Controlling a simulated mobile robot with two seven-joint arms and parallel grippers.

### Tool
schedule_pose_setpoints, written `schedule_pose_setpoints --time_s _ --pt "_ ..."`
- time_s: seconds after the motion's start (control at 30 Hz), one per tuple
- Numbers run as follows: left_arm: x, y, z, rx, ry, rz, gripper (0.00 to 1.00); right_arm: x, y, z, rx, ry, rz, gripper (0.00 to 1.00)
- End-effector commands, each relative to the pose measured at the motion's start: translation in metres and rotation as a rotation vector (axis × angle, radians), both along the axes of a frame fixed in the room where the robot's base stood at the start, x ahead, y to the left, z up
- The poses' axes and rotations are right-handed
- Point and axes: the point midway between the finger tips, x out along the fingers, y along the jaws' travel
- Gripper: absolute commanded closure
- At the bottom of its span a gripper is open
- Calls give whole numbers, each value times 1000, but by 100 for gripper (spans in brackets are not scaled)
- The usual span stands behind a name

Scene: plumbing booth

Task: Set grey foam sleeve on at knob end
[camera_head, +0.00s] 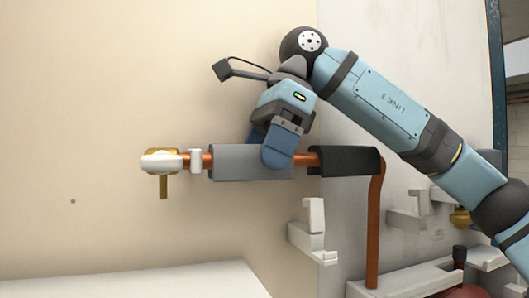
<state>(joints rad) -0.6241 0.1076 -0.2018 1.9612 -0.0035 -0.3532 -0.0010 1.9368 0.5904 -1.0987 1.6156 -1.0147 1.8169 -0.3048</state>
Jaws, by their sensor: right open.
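The grey foam sleeve (228,162) sits around the level copper pipe (308,160), toward the knob end at the left. The pale knob (160,161) is on a brass valve at that end. A short piece of copper shows between a white clip (196,161) and the sleeve's left end. My right gripper (268,148) is open at the sleeve's right part, with one blue finger in front of it and the other mostly hidden behind. I cannot tell whether the fingers touch the sleeve. My left gripper is out of view.
A black foam sleeve (345,162) covers the pipe further right, with bare copper between the two sleeves. The pipe then bends down. White brackets (314,228) stand below and to the right. A white surface (140,284) lies at the lower left.

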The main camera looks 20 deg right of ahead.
Motion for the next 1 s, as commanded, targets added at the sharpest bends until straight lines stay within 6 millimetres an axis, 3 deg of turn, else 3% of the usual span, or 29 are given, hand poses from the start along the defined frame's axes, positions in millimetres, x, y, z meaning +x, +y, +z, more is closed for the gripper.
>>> schedule_pose_setpoints --time_s 0.17,0.6,0.8,1.0 --pt "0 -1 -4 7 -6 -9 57 0 -9 21 2 -3 -1 20" --pt "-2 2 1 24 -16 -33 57 1 -46 111 0 -3 -3 20" --pt "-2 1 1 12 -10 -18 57 1 -53 124 0 -1 -1 20" --pt "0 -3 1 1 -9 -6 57 1 -54 125 0 0 0 20"
